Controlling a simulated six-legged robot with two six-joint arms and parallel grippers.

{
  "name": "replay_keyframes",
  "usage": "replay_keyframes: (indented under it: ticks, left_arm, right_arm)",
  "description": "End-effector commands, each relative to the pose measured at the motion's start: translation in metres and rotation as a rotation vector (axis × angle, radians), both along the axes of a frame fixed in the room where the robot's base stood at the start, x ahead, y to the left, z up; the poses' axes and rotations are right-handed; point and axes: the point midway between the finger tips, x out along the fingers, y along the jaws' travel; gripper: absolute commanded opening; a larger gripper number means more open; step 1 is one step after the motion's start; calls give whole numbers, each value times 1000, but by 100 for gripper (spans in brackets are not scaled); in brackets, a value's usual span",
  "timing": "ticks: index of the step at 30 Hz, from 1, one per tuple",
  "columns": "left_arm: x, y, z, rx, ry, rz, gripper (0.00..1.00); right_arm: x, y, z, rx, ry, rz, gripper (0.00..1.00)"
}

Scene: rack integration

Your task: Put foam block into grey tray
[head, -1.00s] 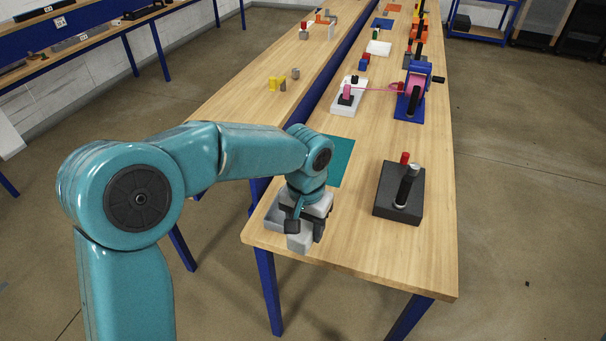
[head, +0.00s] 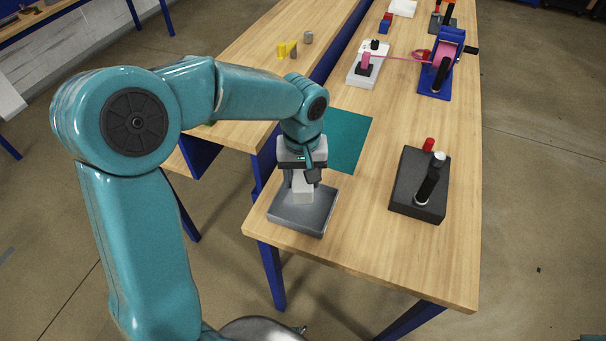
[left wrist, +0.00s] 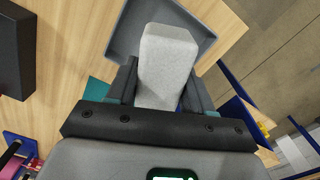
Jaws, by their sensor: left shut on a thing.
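My left gripper (head: 302,180) is shut on a light grey foam block (head: 302,190). In the head view the block hangs below the fingers, upright, over the grey tray (head: 285,219). The left wrist view shows the foam block (left wrist: 167,60) between the two dark fingers (left wrist: 158,85), with the grey tray (left wrist: 125,38) behind it. I cannot tell whether the block touches the tray floor. The gripper and block hide part of the tray's back. My right gripper is out of view.
A teal mat (head: 348,140) lies just behind the tray. A black box with a dark handle (head: 420,185) stands to the right. A blue reel stand (head: 440,75) and a white box (head: 368,68) joined by a pink line are farther back. Bare wood lies between tray and black box.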

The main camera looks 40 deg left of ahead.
Motion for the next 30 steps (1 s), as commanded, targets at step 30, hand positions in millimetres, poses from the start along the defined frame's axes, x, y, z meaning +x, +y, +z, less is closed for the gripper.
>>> replay_keyframes:
  ticks: [30]
  left_arm:
    - [-9,-3,-48,1,2,4,23]
  right_arm:
    - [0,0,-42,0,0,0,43]
